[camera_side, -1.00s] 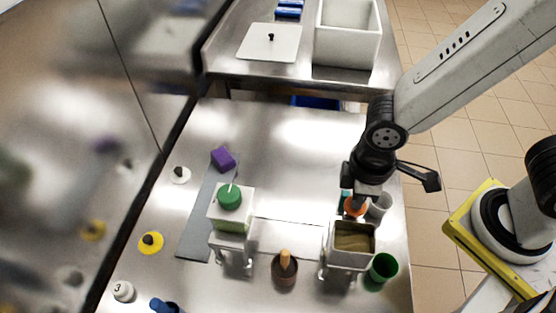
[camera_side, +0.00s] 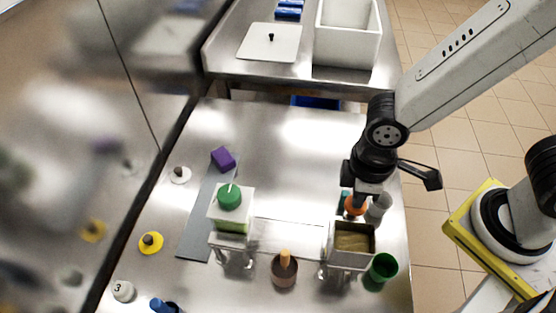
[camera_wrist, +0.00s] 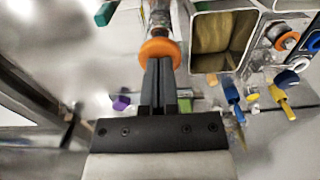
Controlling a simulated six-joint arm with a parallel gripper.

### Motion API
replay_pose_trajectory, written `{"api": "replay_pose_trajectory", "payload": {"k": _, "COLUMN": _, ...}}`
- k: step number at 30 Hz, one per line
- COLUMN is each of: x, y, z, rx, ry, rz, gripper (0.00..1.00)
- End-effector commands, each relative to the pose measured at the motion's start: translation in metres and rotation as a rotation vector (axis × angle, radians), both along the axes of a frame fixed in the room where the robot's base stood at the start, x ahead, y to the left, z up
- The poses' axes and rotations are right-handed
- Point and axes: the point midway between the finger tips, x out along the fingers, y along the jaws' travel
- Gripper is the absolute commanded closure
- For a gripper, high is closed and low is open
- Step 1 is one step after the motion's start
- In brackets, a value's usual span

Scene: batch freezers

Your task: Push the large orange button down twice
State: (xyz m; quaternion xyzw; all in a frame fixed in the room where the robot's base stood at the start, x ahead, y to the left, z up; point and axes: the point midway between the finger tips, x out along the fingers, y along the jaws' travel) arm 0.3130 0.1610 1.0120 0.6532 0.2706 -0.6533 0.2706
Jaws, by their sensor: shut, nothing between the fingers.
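The large orange button (camera_side: 356,207) is a round disc behind the open-topped box on the right of the bench. In the wrist view the orange button (camera_wrist: 160,47) shows just past the fingertips. My gripper (camera_side: 362,192) is above it, fingers pointing down. In the wrist view my gripper's (camera_wrist: 160,65) two dark fingers are together with nothing between them, and they overlap the near edge of the disc. I cannot tell whether the tips touch the button or how far down it is.
The open-topped box (camera_side: 337,240) stands close in front of the button. A grey cup (camera_side: 380,204) is just right of it, and a green cup (camera_side: 383,268) is nearer the front. A green-topped white unit (camera_side: 243,203) stands to the left. The bench's back middle is clear.

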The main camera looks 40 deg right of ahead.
Motion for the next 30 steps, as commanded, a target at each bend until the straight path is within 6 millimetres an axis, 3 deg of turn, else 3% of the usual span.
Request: {"api": "replay_pose_trajectory", "payload": {"k": 30, "x": 0.0, "y": 0.0, "z": 0.036, "rx": 0.0, "ry": 0.0, "rz": 0.0, "gripper": 1.0}}
